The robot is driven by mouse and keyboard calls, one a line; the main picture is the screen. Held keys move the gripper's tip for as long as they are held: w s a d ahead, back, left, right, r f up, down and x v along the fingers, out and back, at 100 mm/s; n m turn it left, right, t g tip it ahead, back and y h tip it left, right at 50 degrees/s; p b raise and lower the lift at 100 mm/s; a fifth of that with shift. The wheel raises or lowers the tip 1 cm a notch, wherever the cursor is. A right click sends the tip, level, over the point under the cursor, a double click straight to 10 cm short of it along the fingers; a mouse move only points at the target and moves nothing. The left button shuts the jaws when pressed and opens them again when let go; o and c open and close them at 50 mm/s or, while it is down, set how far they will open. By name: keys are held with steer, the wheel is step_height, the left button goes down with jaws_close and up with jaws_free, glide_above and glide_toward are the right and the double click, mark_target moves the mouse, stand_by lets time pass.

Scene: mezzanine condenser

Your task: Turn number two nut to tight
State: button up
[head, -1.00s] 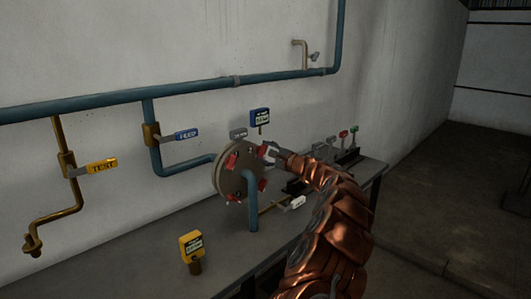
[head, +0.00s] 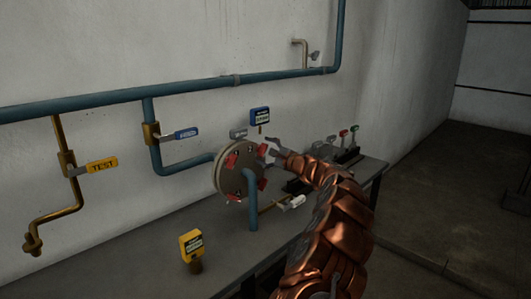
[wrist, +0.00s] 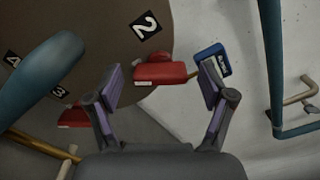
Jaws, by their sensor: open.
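The round flange plate (head: 229,180) stands upright on the bench and carries several red nuts. In the wrist view, the number 2 label (wrist: 145,25) is on the plate (wrist: 100,30), and the number two nut (wrist: 160,73), a red block, is beside it at the rim. My gripper (wrist: 158,84) is open and empty, its fingers to either side of the nut in the picture; contact cannot be made out. In the head view, my gripper (head: 270,148) is at the plate's upper right, close to a red nut (head: 262,151). Another red nut (wrist: 75,116) lies near the number 3 label (wrist: 58,90).
A blue pipe (head: 251,205) bends out of the plate's front. A blue gauge (head: 260,116) stands behind, and a yellow gauge (head: 191,244) at the bench front. A white-handled valve (head: 293,202) is right of the plate. Blue (head: 186,134) and yellow (head: 102,166) tagged valves hang left.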

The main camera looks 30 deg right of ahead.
steer(key=v, duration=1.2)
steer(key=shift+r, duration=0.1)
stand_by(0.5)
